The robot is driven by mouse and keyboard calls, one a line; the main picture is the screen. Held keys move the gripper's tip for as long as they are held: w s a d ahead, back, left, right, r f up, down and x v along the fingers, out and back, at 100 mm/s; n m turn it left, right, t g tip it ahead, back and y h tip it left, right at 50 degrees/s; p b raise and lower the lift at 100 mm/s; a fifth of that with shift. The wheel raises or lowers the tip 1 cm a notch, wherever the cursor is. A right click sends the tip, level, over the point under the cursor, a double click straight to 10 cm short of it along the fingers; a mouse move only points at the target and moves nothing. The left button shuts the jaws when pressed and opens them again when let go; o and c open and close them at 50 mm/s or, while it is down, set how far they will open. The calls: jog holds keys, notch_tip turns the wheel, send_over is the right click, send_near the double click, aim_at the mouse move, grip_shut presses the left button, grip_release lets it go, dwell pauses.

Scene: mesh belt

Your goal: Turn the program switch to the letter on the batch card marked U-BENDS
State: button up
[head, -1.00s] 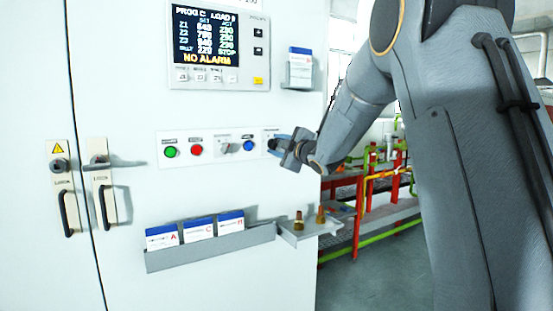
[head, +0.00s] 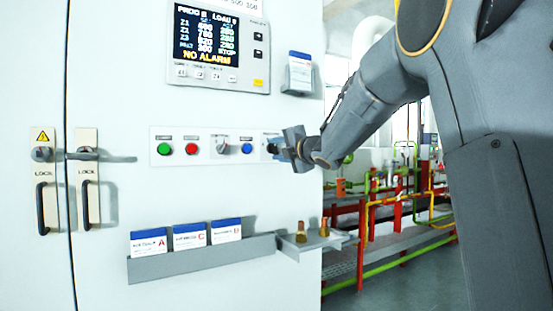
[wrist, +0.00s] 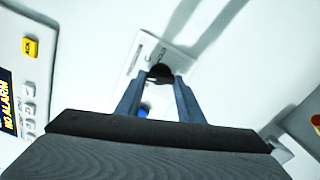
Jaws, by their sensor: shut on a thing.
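The program switch is a black knob (wrist: 160,71) at the right end of the button panel (head: 205,158). My gripper (wrist: 158,84) is shut on it, with one finger on each side. In the head view my gripper (head: 278,147) hides most of the knob, so its pointer and letters cannot be read. The display (head: 218,48) shows a PROG line with a letter that looks like E, and NO ALARM. Batch cards stand in the grey rack (head: 205,262): card A (head: 149,243), card C (head: 190,235) and a right card (head: 227,230) with an unclear letter. Their titles are too small to read.
Green (head: 164,149), red (head: 192,148) and blue (head: 247,148) buttons and a grey selector (head: 222,149) sit left of the knob. A small shelf (head: 310,246) holds brass pieces. A card holder (head: 299,75) hangs right of the display. Door handles are at left.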

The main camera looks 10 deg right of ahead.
jog(key=shift+n+b, duration=0.35)
jog(key=shift+n, duration=0.05)
jog(key=shift+f, duration=0.1)
jog(key=o, duration=1.1)
jog(key=shift+c, duration=0.2)
jog(key=v, duration=0.8)
jog(key=shift+w, duration=0.1)
